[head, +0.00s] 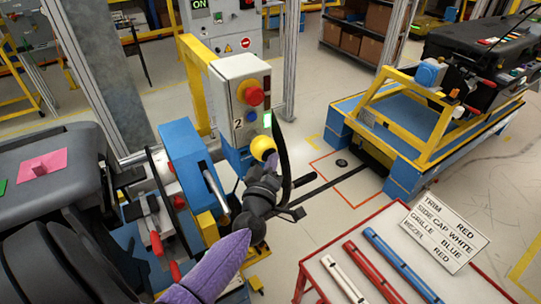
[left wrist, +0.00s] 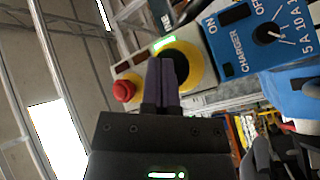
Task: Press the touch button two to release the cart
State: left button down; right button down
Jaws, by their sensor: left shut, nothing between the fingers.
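A grey control box (head: 240,95) marked "2" stands on a yellow post. It carries a red emergency stop (head: 251,94) on a yellow base, a small blue button and a lit green strip (head: 267,119). The yellow touch button (head: 263,148) sits low on its side; the left wrist view shows it as a yellow housing (left wrist: 201,68) with a dark centre. My left gripper (head: 279,138) is shut and empty, its purple fingers (left wrist: 168,75) in front of the touch button, partly covering it. I cannot tell whether they touch. My right gripper is out of view.
A blue and yellow cart (head: 420,150) bearing a black dashboard module (head: 480,55) stands at the right. A blue charger box (left wrist: 262,40) is close to the gripper. A red-edged table (head: 330,245) with coloured strips and a sign is at lower right. Another dark module (head: 75,165) is at left.

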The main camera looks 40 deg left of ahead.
pick_arm(q)
jog(key=shift+s+d+p, duration=0.3)
jog(key=shift+s+d, duration=0.05)
jog(key=shift+d, duration=0.4)
jog(key=d, duration=0.1)
jog(key=s+d, duration=0.1)
jog(key=d, duration=0.1)
jog(key=s+d+p, duration=0.1)
jog(key=shift+d, duration=0.3)
dwell(0.5)
